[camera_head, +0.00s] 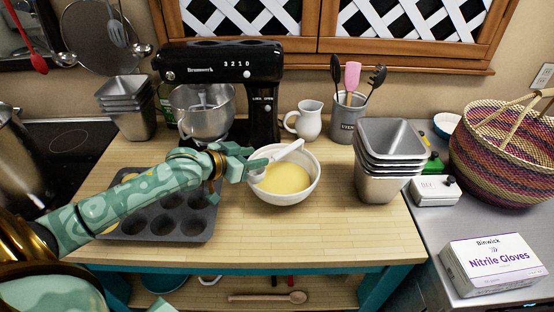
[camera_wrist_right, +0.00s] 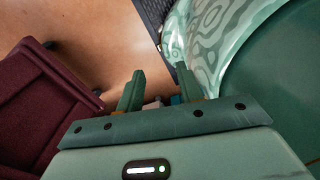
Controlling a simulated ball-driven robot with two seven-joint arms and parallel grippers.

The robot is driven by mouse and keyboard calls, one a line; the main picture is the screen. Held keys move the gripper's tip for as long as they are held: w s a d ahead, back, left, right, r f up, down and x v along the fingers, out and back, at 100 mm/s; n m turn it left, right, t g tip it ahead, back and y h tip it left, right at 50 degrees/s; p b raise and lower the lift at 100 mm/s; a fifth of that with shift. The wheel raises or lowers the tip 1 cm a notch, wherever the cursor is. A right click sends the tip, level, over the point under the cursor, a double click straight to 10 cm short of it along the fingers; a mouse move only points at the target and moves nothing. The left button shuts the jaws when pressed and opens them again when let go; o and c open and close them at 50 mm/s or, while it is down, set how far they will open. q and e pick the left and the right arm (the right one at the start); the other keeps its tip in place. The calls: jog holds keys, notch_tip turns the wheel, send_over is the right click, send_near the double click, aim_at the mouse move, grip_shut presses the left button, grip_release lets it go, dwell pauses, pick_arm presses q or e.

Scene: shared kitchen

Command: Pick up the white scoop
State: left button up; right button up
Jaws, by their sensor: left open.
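The white scoop (camera_head: 288,150) rests in a white bowl (camera_head: 291,199) of pale yellow batter on the wooden worktop. Whether a finger touches the scoop, I cannot tell. My right gripper (camera_wrist_right: 158,88) shows in the right wrist view, its fingers apart and nothing seen between them, away from the worktop.
A muffin tin (camera_head: 190,229) lies under my left arm. A black stand mixer (camera_head: 263,98) and a white jug (camera_head: 308,120) stand behind the bowl. Stacked metal tins (camera_head: 384,187) stand to its right. The worktop in front of the bowl is clear.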

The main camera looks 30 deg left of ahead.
aim_at(277, 155)
pick_arm(q)
jog(key=shift+x, duration=0.75)
jog(key=shift+d+r, duration=0.15)
jog(key=shift+d, duration=0.65)
jog(key=b+x, duration=0.1)
jog(key=x, duration=0.3)
jog(key=shift+w+a, duration=0.15)
jog(key=shift+w+d+f+b, duration=0.25)
jog(key=shift+w+b, duration=0.05)
jog(key=shift+s, duration=0.1)
jog(key=shift+c, duration=0.3)
grip_shut()
pick_arm(e)
jog(key=shift+w+d+f+t, duration=0.15)
jog(key=shift+w+d+f, duration=0.05)
jog(key=shift+w+f, duration=0.35)
jog(key=shift+w+d+f+t, duration=0.15)
jog(key=shift+w+d+f, duration=0.05)
jog(key=shift+w+f, duration=0.3)
